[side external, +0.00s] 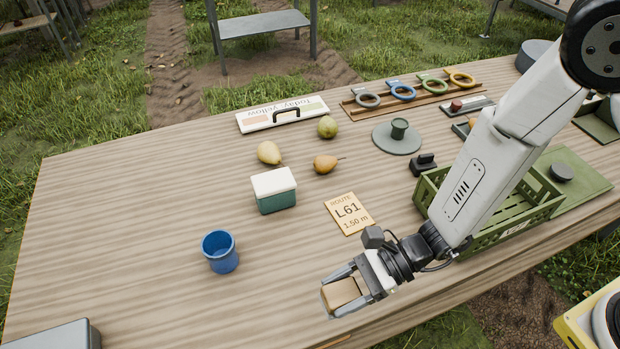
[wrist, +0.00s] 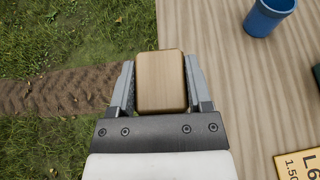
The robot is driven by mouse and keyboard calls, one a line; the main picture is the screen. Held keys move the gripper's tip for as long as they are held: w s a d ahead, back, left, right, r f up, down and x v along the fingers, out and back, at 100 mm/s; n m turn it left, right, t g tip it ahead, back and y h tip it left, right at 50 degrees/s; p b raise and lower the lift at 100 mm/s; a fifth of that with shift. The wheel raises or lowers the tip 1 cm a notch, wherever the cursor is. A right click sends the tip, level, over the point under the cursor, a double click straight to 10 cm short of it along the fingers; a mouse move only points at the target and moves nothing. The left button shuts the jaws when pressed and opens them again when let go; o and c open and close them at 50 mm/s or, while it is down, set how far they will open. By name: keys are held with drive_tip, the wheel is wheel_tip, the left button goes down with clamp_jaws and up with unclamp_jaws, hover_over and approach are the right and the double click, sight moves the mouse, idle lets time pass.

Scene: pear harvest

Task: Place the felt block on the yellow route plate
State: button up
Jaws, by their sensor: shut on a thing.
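My gripper (side external: 330,302) is shut on a tan, wood-faced block, which I take to be the felt block (side external: 345,292). In the wrist view the block (wrist: 161,80) sits between the two grey fingers, its pale rounded face showing; its underside is hidden. The gripper is near the table's front edge, and the wrist view shows grass to the left of the block. The yellow route plate (side external: 349,213), printed "ROUTE L61 1.50 m", lies flat and bare on the table, farther back from the gripper. Its corner shows at lower right in the wrist view (wrist: 298,165).
A blue cup (side external: 220,252) stands left of the plate, and a green box with white lid (side external: 274,190) stands behind-left. A green crate (side external: 432,188) stands to the right under my arm. Bare table lies between cup and plate.

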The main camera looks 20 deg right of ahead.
drive_tip(key=shift+w+d+t, duration=0.3)
drive_tip(key=shift+w+d, duration=0.15)
drive_tip(key=w+d+m+t+h, duration=0.2)
drive_tip(key=w+d+m+t, duration=0.25)
drive_tip(key=d, duration=0.45)
drive_tip(key=w+d+m+t+h, duration=0.2)
drive_tip(key=w+d+m+t, duration=0.3)
drive_tip(key=d, duration=0.4)
hover_over(349, 212)
drive_tip(key=shift+n+g, duration=0.35)
drive_tip(key=shift+s+f, duration=0.15)
drive_tip(key=shift+f, duration=2)
drive_tip(key=shift+s+f, duration=0.15)
drive_tip(key=shift+f, duration=2)
drive_tip(key=shift+w+f, duration=0.15)
drive_tip(key=shift+f, duration=0.05)
drive_tip(key=shift+w+f, duration=0.1)
drive_tip(key=shift+f, duration=1.55)
